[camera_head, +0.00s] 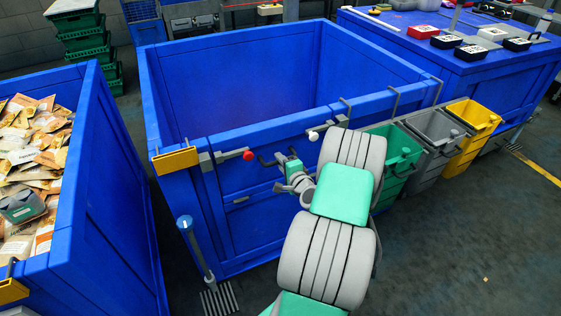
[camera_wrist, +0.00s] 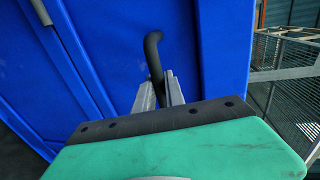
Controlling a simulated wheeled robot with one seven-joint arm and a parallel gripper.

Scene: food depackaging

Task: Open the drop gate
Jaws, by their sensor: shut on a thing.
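The drop gate (camera_head: 260,205) is the blue front panel of the large blue bin in the middle of the head view. It looks upright and closed. A latch with a red knob (camera_head: 249,155) sits at the gate's upper left, and one with a white knob (camera_head: 313,136) at its upper right. My gripper (camera_head: 284,163) is at the panel's front. In the wrist view my gripper (camera_wrist: 160,92) is shut on a dark curved handle (camera_wrist: 153,50) against the blue panel. My arm hides the panel's right part in the head view.
A blue bin of food packets (camera_head: 30,150) stands at the left. Green, grey and yellow bins (camera_head: 468,118) hang at the right. A blue table (camera_head: 470,75) with small boxes is at the back right.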

